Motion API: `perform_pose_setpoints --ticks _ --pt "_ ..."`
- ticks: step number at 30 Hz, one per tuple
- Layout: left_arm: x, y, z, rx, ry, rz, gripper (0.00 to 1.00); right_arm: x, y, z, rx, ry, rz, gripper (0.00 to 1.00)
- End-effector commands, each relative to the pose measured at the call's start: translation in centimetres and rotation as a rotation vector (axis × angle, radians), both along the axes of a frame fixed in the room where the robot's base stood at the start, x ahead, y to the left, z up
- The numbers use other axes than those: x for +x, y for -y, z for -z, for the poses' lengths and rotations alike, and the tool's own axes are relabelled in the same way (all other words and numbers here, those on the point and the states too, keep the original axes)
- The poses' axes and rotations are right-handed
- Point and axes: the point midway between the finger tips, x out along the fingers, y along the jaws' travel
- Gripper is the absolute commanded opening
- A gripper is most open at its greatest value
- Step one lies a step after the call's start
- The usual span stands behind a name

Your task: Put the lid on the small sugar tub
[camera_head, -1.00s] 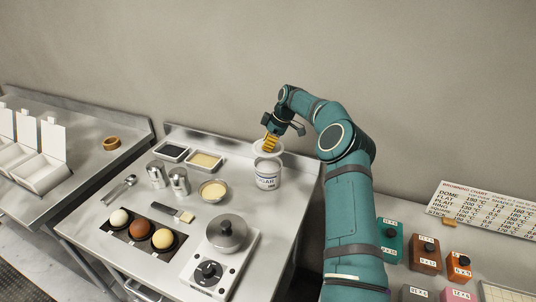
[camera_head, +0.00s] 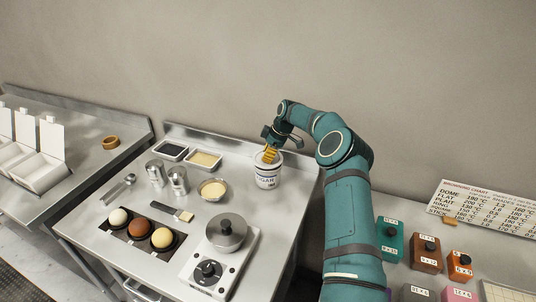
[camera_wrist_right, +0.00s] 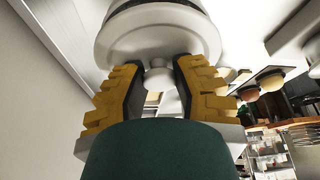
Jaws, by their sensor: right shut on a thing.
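The small sugar tub (camera_head: 267,180) is white with a dark "SUGAR" label and stands upright at the back right of the steel table. Its white lid (camera_head: 279,160) is at the tub's mouth, with no clear gap visible in the head view. My right gripper (camera_head: 269,155) is above the tub, shut on the lid's knob. In the right wrist view, the lid (camera_wrist_right: 158,42) and its knob lie between the yellow finger pads of my gripper (camera_wrist_right: 160,78). The fingers hide part of the lid, so I cannot tell whether it is fully seated. My left gripper is not in view.
A small bowl (camera_head: 212,190) and two trays, one dark (camera_head: 171,151) and one pale (camera_head: 204,160), stand left of the tub.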

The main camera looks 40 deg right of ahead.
Motion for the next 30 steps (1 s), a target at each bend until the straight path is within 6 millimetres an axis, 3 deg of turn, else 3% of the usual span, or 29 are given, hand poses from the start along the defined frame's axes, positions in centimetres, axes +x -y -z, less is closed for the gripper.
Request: perform_pose_setpoints --ticks 4,5,6,20,22,30 --pt "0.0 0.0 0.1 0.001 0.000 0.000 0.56 0.0 0.0 0.2 0.000 0.000 0.000 0.05" --pt "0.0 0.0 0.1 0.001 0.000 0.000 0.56 0.0 0.0 0.2 0.000 0.000 0.000 0.41" --pt "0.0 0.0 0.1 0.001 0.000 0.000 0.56 0.0 0.0 0.1 0.000 0.000 0.000 0.55" --pt "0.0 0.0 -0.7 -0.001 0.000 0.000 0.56 0.0 0.0 -0.8 0.000 0.000 0.000 0.57" --pt "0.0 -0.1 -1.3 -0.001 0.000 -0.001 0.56 0.0 0.1 -1.7 -0.001 0.001 -0.001 0.57" --pt "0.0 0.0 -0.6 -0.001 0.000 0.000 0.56 -1.7 1.6 -6.8 -0.004 0.002 0.002 0.57"
